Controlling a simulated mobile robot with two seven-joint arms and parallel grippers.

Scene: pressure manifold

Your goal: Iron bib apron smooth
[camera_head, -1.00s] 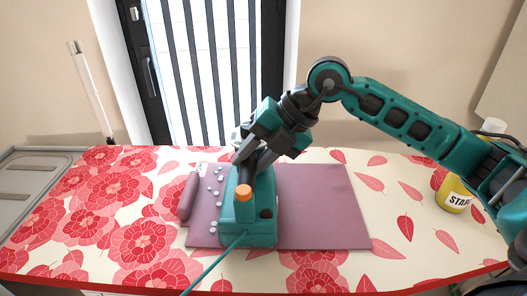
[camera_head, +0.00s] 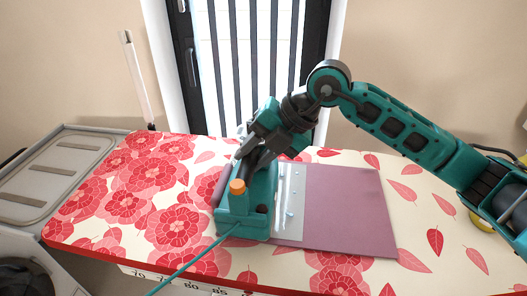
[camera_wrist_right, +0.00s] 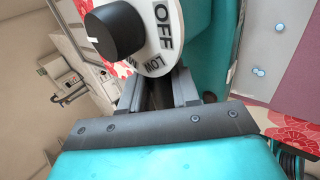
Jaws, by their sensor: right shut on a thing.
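The mauve apron (camera_head: 345,205) lies flat on the flowered board. A pale grey panel (camera_head: 289,205) with several droplets shows on it, just right of the iron. The teal iron (camera_head: 246,205), with an orange knob and a cord, stands over the apron's left part and hides it. My right gripper (camera_head: 250,150) is shut on the iron's handle. In the right wrist view, the iron's black dial (camera_wrist_right: 115,30) sits by the words OFF and LOW. A mauve roll (camera_head: 222,183) shows partly behind the iron's left side. My left gripper is out of view.
The flowered ironing board (camera_head: 120,205) is clear to the left of the iron. A grey tray-like surface (camera_head: 55,165) lies at the far left. A white upright rod (camera_head: 137,80) stands behind the board. A yellow container (camera_head: 482,222) is partly hidden by my right arm.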

